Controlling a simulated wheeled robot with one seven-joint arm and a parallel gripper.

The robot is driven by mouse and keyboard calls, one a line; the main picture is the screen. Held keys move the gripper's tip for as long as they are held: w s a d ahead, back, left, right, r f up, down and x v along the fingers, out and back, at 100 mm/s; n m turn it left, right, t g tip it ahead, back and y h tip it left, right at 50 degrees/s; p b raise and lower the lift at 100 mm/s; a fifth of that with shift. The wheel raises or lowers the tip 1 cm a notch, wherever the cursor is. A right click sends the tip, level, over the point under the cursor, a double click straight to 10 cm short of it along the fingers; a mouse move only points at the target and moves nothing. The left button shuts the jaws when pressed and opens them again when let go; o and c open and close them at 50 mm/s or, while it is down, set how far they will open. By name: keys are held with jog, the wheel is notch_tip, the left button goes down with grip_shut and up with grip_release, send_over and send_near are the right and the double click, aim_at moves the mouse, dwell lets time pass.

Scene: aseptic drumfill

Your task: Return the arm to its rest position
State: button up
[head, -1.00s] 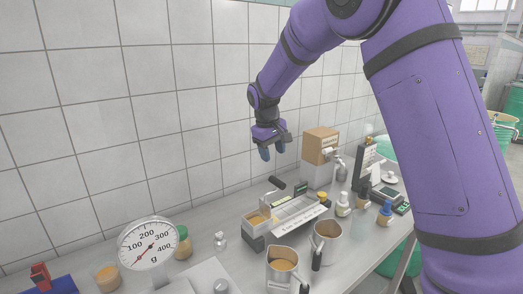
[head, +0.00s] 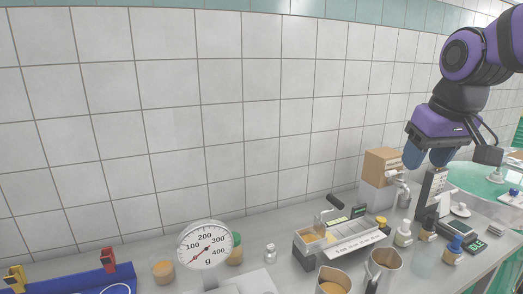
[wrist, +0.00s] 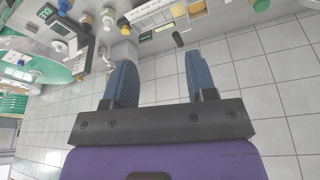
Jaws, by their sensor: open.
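My gripper (head: 428,158) hangs at the right of the head view, above the right part of the steel bench and in front of the tiled wall. Its two blue fingers point down and stand apart with nothing between them. In the wrist view my gripper (wrist: 160,82) also shows open and empty, with bare wall tiles between and beyond the fingers. My purple arm comes in from the upper right of the head view, and most of it is out of the picture.
Below stand a cardboard box (head: 383,163), a dark upright stand (head: 429,192), small bottles (head: 404,233) and two metal jugs (head: 383,268). A dial scale (head: 206,244) and blue tray (head: 80,282) are further left. The wall (head: 200,110) lies close behind; the air at left is free.

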jog(key=s+f+m+t, duration=0.1)
jog(key=s+f, duration=0.1)
jog(key=s, duration=1.2)
jog(key=shift+d+t, duration=0.3)
jog(key=shift+d, duration=0.1)
